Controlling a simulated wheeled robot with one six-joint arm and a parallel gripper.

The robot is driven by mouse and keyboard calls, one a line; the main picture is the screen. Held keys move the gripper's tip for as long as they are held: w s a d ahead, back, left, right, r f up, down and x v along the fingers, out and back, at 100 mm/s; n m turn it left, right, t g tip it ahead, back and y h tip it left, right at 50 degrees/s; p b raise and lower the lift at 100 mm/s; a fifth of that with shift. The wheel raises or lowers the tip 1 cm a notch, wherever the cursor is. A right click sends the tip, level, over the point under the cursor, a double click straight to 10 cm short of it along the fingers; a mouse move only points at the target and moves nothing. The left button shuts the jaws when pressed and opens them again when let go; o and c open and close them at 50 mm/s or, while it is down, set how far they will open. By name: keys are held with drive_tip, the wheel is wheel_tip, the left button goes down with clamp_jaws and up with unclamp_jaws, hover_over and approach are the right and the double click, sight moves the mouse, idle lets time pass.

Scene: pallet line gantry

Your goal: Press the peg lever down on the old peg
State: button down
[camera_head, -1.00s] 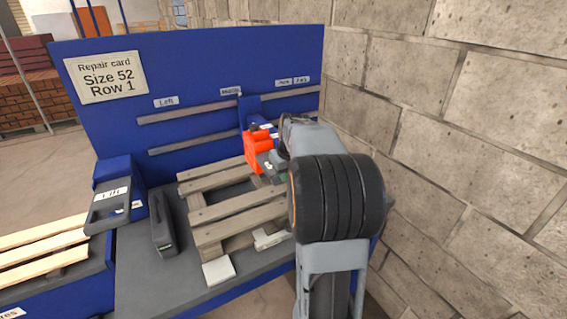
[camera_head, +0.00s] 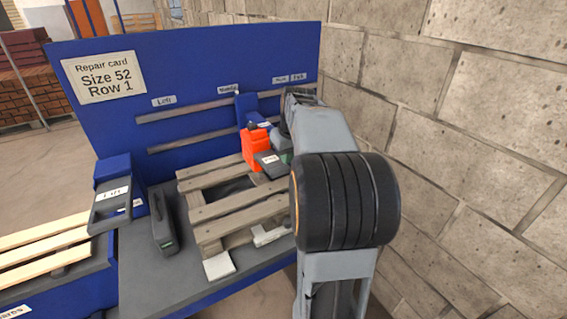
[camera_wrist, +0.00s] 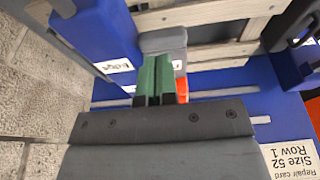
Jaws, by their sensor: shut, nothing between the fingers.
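My gripper (camera_wrist: 154,68) shows in the wrist view as two green fingers pressed together with nothing between them. A grey block (camera_wrist: 165,42) lies just beyond the fingertips; I cannot tell whether they touch it. In the head view an orange-red part (camera_head: 255,148) stands at the back right of the worn pallet (camera_head: 205,213). A dark piece with a white label (camera_head: 271,164) is beside it. My arm hides most of that corner and the gripper there. I cannot clearly make out the peg lever or the old peg.
A blue back board (camera_head: 190,70) with grey rails and a repair card (camera_head: 103,77) stands behind the pallet. A stone wall (camera_head: 470,130) is close on the right. A dark case (camera_head: 163,222) stands left of the pallet. Pale slats (camera_head: 40,245) lie at the far left.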

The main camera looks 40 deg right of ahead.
sight(280, 167)
drive_tip(key=shift+s+v, duration=0.2)
drive_tip(key=shift+v, duration=0.75)
drive_tip(key=shift+s+v, duration=0.15)
drive_tip(key=shift+v, duration=0.75)
drive_tip(key=shift+s+v, duration=0.2)
drive_tip(key=shift+v, duration=0.75)
drive_tip(key=shift+a+f, duration=0.1)
drive_tip(key=shift+f, duration=0.05)
drive_tip(key=w+r+p, duration=0.1)
drive_tip(key=w+r, duration=0.1)
drive_tip(key=w+d+r+p, duration=0.1)
drive_tip(key=w+r+p, duration=0.1)
drive_tip(key=shift+r, duration=0.1)
drive_tip(key=x, duration=0.4)
drive_tip(key=p+x, duration=0.1)
drive_tip(key=x, duration=0.3)
drive_tip(key=s+x, duration=0.1)
drive_tip(key=x, duration=0.3)
drive_tip(key=shift+w+f, duration=0.1)
drive_tip(key=shift+f, duration=0.25)
drive_tip(key=shift+f+p, duration=0.35)
drive_tip(key=shift+f, duration=0.35)
